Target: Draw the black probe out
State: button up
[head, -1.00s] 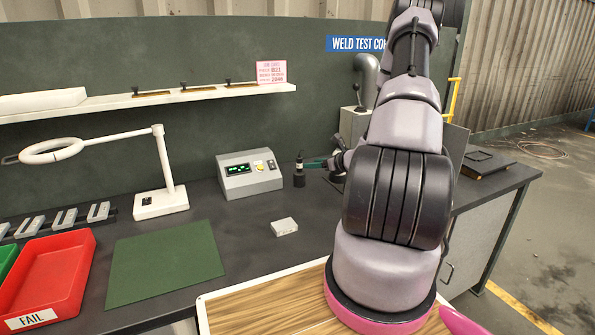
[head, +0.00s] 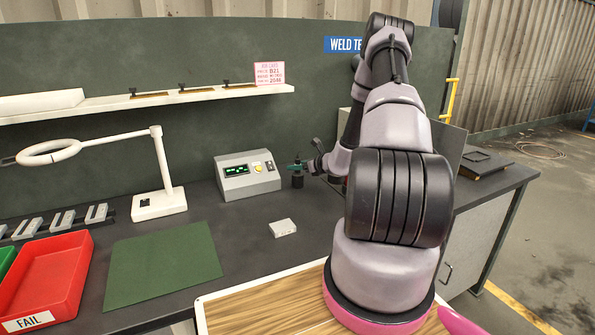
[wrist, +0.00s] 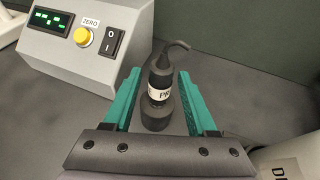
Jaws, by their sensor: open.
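The black probe (wrist: 160,75) stands upright in a dark round holder (wrist: 157,112) on the bench. It has a white label with partly hidden letters, and a dark cable leaves its top. My gripper (wrist: 160,90) is open, with one green finger on each side of the probe; I cannot tell whether either finger touches it. In the head view my gripper (head: 297,165) is at the probe's upper part and hides most of it, while the holder (head: 298,181) shows below.
A grey meter box (head: 248,175) with a green display stands just left of the probe; its yellow button (wrist: 83,37) is close in the wrist view. A small pale block (head: 283,228) lies in front. A green mat (head: 165,265) and red FAIL bin (head: 50,275) are further left.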

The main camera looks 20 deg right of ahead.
grip_shut()
jog(key=shift+r, duration=0.15)
jog(key=shift+r, duration=3.65)
